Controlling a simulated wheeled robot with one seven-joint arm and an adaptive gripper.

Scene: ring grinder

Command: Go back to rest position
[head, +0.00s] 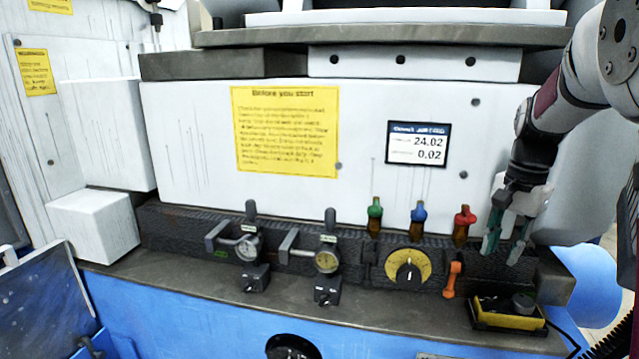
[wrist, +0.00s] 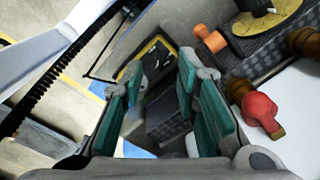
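My gripper (head: 505,243) hangs at the right end of the machine's dark ledge, to the right of the red-handled valve (head: 463,225). In the wrist view my gripper (wrist: 160,100) shows its two teal finger pads apart, with nothing held between them. The red valve also shows in the wrist view (wrist: 262,112), to the right of the fingers and apart from them. My arm comes down from the upper right of the head view.
A yellow-black tray (head: 507,318) lies below my gripper. White machine panels stand behind.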

